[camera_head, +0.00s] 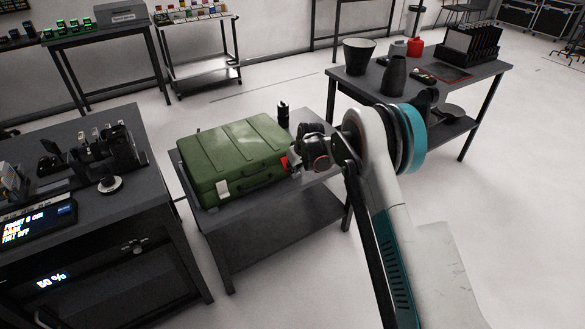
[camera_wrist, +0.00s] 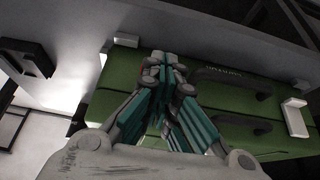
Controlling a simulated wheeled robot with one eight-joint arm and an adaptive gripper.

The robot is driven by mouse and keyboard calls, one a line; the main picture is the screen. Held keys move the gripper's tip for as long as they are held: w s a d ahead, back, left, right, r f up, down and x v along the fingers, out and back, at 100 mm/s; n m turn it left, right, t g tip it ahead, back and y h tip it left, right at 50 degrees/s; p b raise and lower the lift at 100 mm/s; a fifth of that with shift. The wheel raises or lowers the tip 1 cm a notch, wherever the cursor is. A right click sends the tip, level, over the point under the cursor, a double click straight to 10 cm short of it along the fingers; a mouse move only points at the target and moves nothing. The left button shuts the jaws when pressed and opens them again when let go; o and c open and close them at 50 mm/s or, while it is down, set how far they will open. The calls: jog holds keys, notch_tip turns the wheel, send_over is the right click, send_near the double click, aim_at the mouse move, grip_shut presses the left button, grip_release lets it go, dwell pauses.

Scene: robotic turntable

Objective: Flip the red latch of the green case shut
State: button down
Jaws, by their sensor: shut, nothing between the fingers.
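The green case (camera_head: 226,147) lies closed on a small grey table. It also shows across the wrist view (camera_wrist: 205,101). The red latch (camera_head: 284,164) is on the case's front side at its right end. My gripper (camera_head: 294,161) is at that right end, close by the red latch. Its fingers (camera_wrist: 164,62) are together with nothing between them. I cannot tell whether they touch the latch.
A white latch (camera_head: 222,187) and a black handle (camera_head: 258,176) are on the case's front. A black bottle (camera_head: 283,114) stands behind the case. A dark bench (camera_head: 150,185) is close on the left. Another table (camera_head: 462,82) with vases stands at the back right.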

jog(key=shift+w+a+f+b, duration=0.15)
jog(key=shift+f+b, duration=0.6)
jog(key=shift+f, duration=1.15)
jog(key=shift+r, duration=0.1)
jog(key=shift+r+p, duration=0.3)
jog(key=shift+r, duration=0.4)
jog(key=s+d+r+p, duration=0.3)
jog(key=s+d+r, duration=0.2)
jog(key=s, duration=0.5)
jog(key=shift+s+d+r+p, duration=0.2)
jog(key=shift+s+d+p, duration=0.1)
jog(key=shift+d, duration=0.75)
jog(key=shift+r, duration=0.1)
